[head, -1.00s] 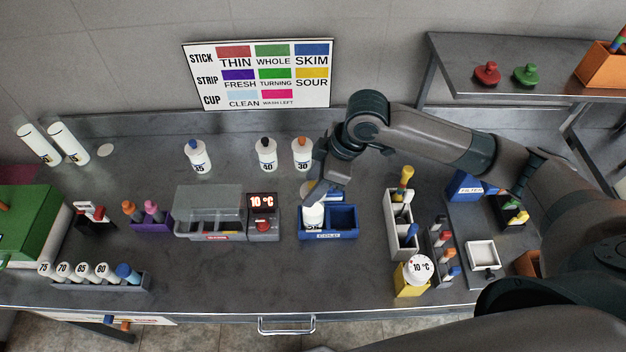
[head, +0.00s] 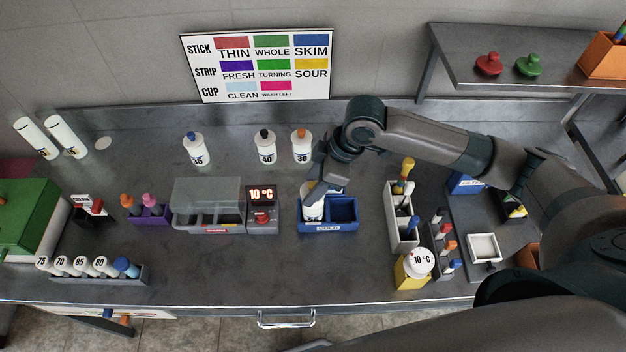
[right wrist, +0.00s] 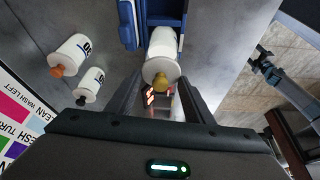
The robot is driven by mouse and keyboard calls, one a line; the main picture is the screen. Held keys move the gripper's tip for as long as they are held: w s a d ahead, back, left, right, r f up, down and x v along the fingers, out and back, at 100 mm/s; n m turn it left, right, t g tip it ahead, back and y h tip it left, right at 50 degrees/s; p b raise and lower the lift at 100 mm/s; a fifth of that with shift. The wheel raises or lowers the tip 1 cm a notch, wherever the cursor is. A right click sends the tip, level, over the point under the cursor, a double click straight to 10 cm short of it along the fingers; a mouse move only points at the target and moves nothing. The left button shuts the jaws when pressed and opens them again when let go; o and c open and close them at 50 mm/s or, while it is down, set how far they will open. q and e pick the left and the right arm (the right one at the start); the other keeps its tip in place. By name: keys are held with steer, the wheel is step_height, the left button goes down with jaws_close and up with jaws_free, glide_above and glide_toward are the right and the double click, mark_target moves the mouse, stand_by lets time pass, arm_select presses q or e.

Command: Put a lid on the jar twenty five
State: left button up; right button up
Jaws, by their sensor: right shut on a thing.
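A white jar (head: 312,207) stands in the left compartment of the blue box (head: 345,226) on the bench. Its number is too small to read. In the right wrist view the jar (right wrist: 163,43) has a white top with a yellow knob (right wrist: 161,83). My right gripper (head: 317,188) is over the left compartment. Its fingers (right wrist: 160,88) are on either side of the jar's top, shut on it; they partly hide it in the head view. The right compartment is empty.
Behind the box stand jars 35 (head: 195,149), 40 (head: 265,147) and 30 (head: 302,146), with blue, black and orange knobs. A lidded clear case (head: 207,204) with a 10 °C display is left. A white rack (head: 402,217) is right. Red (head: 488,64) and green (head: 528,65) knobbed pieces sit on the shelf.

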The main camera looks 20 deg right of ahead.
steer(key=shift+f+b, duration=0.45)
steer(key=shift+f, duration=1.05)
steer(key=o, duration=1.1)
steer(key=shift+d+r, duration=0.2)
steer(key=shift+r, duration=0.3)
steer(key=b+v, duration=0.4)
steer(key=v, duration=1.2)
steer(key=shift+b, duration=0.35)
